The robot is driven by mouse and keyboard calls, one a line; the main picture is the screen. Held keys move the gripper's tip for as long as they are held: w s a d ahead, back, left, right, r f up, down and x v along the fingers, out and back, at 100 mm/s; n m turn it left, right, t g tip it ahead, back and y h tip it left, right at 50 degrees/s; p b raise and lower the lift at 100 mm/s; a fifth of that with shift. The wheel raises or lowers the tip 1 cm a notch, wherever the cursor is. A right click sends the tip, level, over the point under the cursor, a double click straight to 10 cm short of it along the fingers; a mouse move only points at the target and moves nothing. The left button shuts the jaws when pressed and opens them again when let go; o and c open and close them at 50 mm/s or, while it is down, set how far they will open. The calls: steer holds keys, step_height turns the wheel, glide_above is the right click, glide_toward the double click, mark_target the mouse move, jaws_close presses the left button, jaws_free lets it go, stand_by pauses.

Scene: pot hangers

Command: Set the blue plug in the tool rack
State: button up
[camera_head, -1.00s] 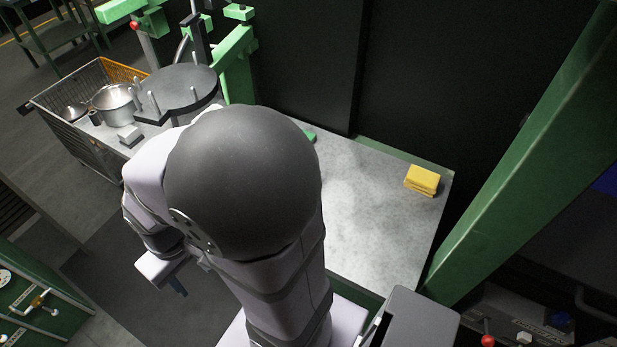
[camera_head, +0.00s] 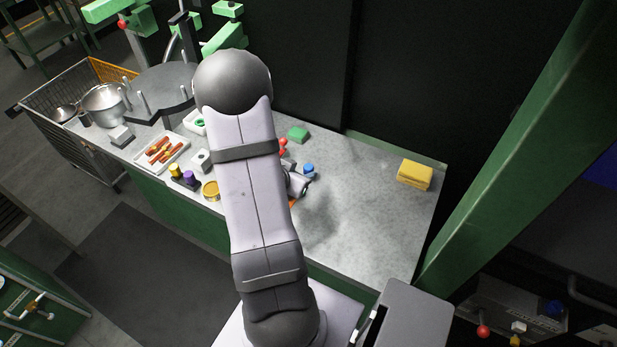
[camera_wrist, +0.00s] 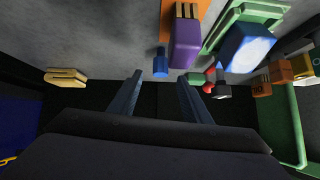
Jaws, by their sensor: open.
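My gripper (camera_wrist: 158,84) is open in the wrist view, with two dark fingers apart and nothing between them. A small blue cylinder (camera_wrist: 160,62) shows just beyond the fingertips, not touching them. A larger blue piece with a pale round face (camera_wrist: 248,50) lies to its right; I cannot tell which of the two is the blue plug. A purple block (camera_wrist: 186,42) stands between them, by an orange strip (camera_wrist: 196,10). A blue piece (camera_head: 309,168) shows beside my wrist in the head view. I cannot clearly identify the tool rack; a green frame (camera_wrist: 262,12) shows behind the larger blue piece.
A yellow sponge (camera_head: 415,176) lies at the right of the grey table. A green block (camera_head: 298,134) is at the back. A white tray (camera_head: 143,158) with orange-red items, and purple and yellow cylinders (camera_head: 190,177), stand left of my arm. The table's right front is clear.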

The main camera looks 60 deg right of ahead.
mark_target(309, 168)
steer(key=shift+s+d+f+n+h+b, duration=0.1)
steer(key=shift+d+f+n+h+b, duration=0.2)
steer(key=shift+d+f+b, duration=0.55)
steer(key=shift+d+b, duration=0.4)
steer(key=shift+d+f, duration=0.1)
steer(key=shift+x, duration=1)
steer(key=shift+p+x, duration=1)
steer(key=shift+x, duration=1.55)
jaws_close()
